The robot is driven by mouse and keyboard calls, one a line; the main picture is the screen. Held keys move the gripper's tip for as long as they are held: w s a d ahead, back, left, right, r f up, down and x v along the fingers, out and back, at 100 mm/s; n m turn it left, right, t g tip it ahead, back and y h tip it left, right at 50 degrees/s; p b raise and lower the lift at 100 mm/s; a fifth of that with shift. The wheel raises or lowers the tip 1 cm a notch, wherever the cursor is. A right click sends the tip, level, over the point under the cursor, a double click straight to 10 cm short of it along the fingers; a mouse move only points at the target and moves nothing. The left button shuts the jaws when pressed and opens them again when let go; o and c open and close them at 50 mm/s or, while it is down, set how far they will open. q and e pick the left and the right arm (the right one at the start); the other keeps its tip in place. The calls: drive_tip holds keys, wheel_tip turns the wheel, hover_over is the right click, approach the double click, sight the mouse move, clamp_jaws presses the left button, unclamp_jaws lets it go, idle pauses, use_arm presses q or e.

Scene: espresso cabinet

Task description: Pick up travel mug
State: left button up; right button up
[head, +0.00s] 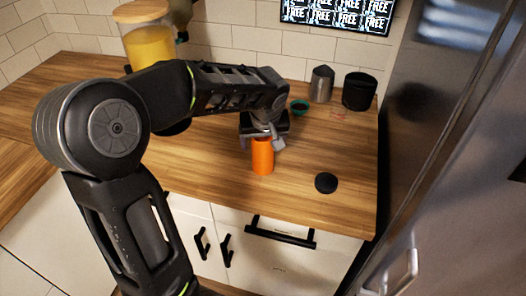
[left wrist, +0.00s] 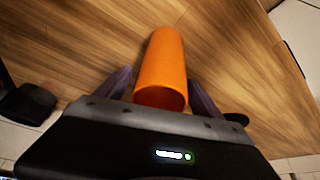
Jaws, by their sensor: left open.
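The orange travel mug (head: 263,158) stands upright on the wooden counter, near its front edge. It also shows in the left wrist view (left wrist: 163,65), between the two fingers. My left gripper (head: 262,142) is open at the top of the mug, with a finger on either side. In the left wrist view a gap shows beside the mug at the left finger; contact at the right finger is hard to tell. The mug's upper part is partly hidden by the gripper in the head view. My right gripper is not in view.
A round black disc (head: 326,183) lies on the counter right of the mug. A steel cup (head: 321,84), a black canister (head: 359,91) and a small green-rimmed cup (head: 299,107) stand behind. A yellow-filled jar (head: 149,45) is at back left. The fridge (head: 440,130) bounds the right.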

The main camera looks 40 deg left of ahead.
use_arm(q)
drive_tip(key=shift+f, duration=0.1)
drive_tip(key=shift+c, duration=0.5)
clamp_jaws()
idle(0.7)
